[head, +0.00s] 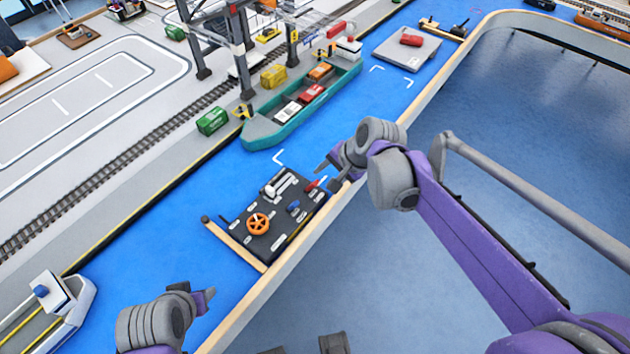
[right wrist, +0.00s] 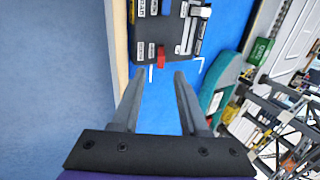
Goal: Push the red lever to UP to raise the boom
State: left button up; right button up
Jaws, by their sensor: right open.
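The red lever (head: 312,185) sits at the far right edge of a dark control panel (head: 262,250) on the blue surface. In the right wrist view the red lever (right wrist: 161,55) stands just beyond the gap between my fingertips, apart from them. My right gripper (head: 327,177) is open and empty, beside the lever at the panel's right end; it also shows in the right wrist view (right wrist: 158,76). My left gripper (head: 206,298) is low in the head view, left of the panel's near corner; its opening is unclear. The boom is not clearly identifiable.
The panel also carries an orange wheel (head: 258,223), a pale lever (head: 280,185) and blue knobs (head: 293,206). A wooden rail (head: 235,246) borders it. A teal ship (head: 265,131) with containers lies beyond, under a gantry crane (head: 240,55). Open blue surface surrounds the panel.

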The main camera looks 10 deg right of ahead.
aim_at(317, 182)
jog(key=x, duration=0.7)
jog(key=shift+b, duration=0.4)
jog(key=shift+r, duration=0.1)
grip_shut()
